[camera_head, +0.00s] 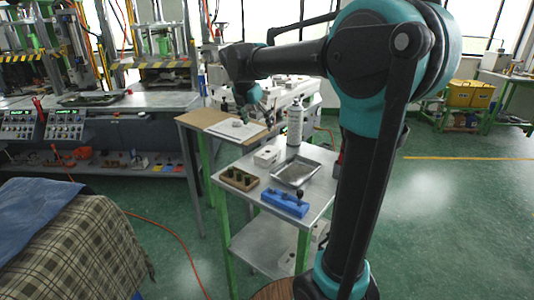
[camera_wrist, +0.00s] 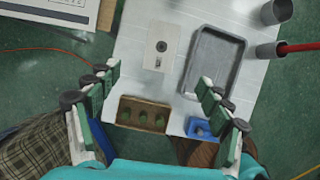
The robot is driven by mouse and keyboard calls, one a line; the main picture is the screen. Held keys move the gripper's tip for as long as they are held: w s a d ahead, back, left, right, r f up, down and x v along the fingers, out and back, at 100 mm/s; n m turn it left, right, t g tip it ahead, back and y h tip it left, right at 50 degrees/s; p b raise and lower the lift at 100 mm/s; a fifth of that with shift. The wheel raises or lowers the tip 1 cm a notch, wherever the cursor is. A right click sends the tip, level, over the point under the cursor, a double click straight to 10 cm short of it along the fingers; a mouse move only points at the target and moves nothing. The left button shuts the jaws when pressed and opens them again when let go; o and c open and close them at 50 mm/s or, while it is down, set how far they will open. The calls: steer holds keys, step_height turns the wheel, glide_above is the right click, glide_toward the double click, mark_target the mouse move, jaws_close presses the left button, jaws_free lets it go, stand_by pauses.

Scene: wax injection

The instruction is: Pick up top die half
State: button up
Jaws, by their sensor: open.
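A pale block (camera_head: 266,156) with a small hole lies on the small metal table; it looks like the die half, though I cannot tell whether it is only the top half. It also shows in the wrist view as a whitish rectangle (camera_wrist: 161,44) with a dark round hole and a slot. My gripper (camera_wrist: 158,100) is open and empty, with its fingers spread left and right. The block lies beyond the fingertips, between their lines, apart from them.
On the table (camera_head: 318,188) stand a grey metal tray (camera_head: 297,173), a wooden holder (camera_head: 239,179) with several green pieces, a blue fixture (camera_head: 285,201) and a white bottle (camera_head: 295,122). A red-handled tool (camera_wrist: 280,48) stands right.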

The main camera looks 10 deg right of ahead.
glide_above(267, 152)
steer(key=s+a, duration=0.2)
steer(key=f, duration=0.8)
steer(key=shift+w+d+f, duration=0.15)
steer(key=shift+w+f, duration=0.05)
steer(key=shift+w, duration=0.05)
steer(key=shift+s+x, duration=0.1)
steer(key=shift+x, duration=1.35)
steer(key=shift+s+x, duration=0.15)
steer(key=shift+x, duration=1.25)
steer(key=shift+f, duration=0.1)
steer(key=c, duration=1.4)
steer(key=shift+c, duration=0.5)
